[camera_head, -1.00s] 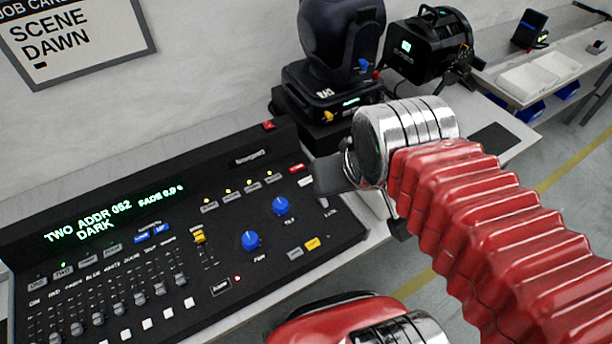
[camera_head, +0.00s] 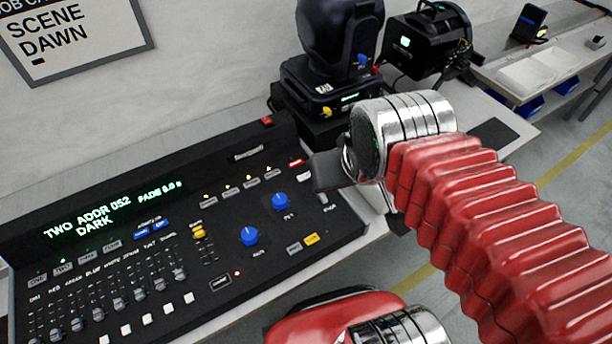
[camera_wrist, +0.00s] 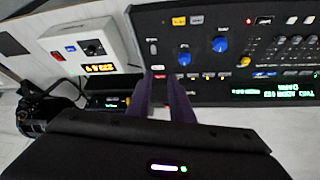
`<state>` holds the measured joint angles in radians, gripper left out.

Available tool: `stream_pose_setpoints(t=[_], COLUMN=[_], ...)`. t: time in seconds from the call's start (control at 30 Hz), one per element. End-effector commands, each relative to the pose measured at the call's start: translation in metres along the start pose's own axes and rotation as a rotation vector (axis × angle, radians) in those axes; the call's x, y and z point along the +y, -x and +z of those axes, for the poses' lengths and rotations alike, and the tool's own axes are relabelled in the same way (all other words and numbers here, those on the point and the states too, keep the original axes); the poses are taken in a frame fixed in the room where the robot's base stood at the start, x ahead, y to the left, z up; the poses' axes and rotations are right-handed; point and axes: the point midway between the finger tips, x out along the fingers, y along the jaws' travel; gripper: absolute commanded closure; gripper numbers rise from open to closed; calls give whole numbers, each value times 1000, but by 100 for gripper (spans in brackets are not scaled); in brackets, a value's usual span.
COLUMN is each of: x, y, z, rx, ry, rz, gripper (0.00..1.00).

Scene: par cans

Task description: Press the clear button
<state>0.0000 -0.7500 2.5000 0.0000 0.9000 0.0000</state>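The black lighting console (camera_head: 150,205) fills the left of the head view; I cannot read which button is the clear button. At its right end are a red button (camera_head: 296,163), a white button (camera_head: 303,177) and a grey button (camera_head: 323,198). My gripper (camera_head: 318,172) points left over this end, its tip beside the white button. In the wrist view, my gripper's two dark fingers (camera_wrist: 159,80) stand a little apart with nothing between them. The red button (camera_wrist: 158,76) shows between their tips, and the white button (camera_wrist: 157,67) just beyond. Contact with the panel cannot be told.
Blue knobs (camera_head: 250,236), a yellow button (camera_head: 311,240) and several faders (camera_head: 120,303) are on the console. A moving-head light (camera_head: 335,70) and a par can (camera_head: 430,45) stand behind. A white box (camera_wrist: 95,48) with an amber display shows beside the console.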

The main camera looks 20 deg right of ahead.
Motion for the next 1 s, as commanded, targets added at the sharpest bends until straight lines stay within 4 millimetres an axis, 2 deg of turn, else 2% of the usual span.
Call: stream_pose_setpoints(t=[0.27,1.0], x=[0,0], y=[0,0], z=[0,0], rx=[0,0], ry=[0,0], rz=[0,0], gripper=[100,100])
